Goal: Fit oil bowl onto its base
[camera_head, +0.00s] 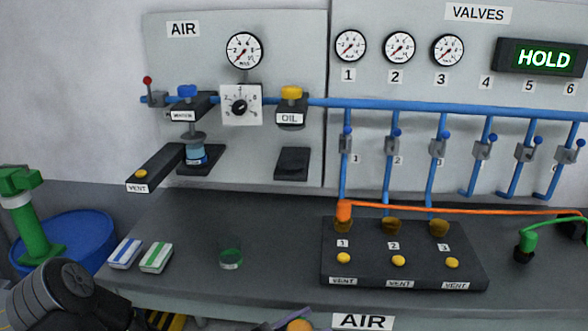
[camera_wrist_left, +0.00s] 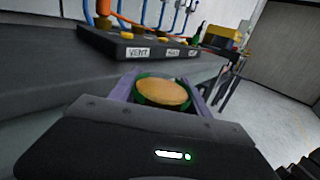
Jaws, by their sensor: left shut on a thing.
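My left gripper (camera_wrist_left: 168,92) is shut on a round bowl with a green rim and an amber top, which looks like the oil bowl (camera_wrist_left: 163,93). In the head view only its amber top (camera_head: 300,325) shows at the bottom edge, by one purplish finger. The bowl is in front of the counter, clear of it. The OIL head (camera_head: 290,117) with a yellow knob is on the wall panel. Its dark base (camera_head: 292,164) is below it, with nothing seen on it. A clear greenish cup (camera_head: 230,253) stands on the counter. My right gripper is not in view.
A black block (camera_head: 400,275) with yellow vent buttons stands on the counter, with an orange hose (camera_head: 450,208) across its back. Two striped boxes (camera_head: 140,254) lie at the left. The WATER unit (camera_head: 188,107) is left of the OIL head. The counter below the OIL base is clear.

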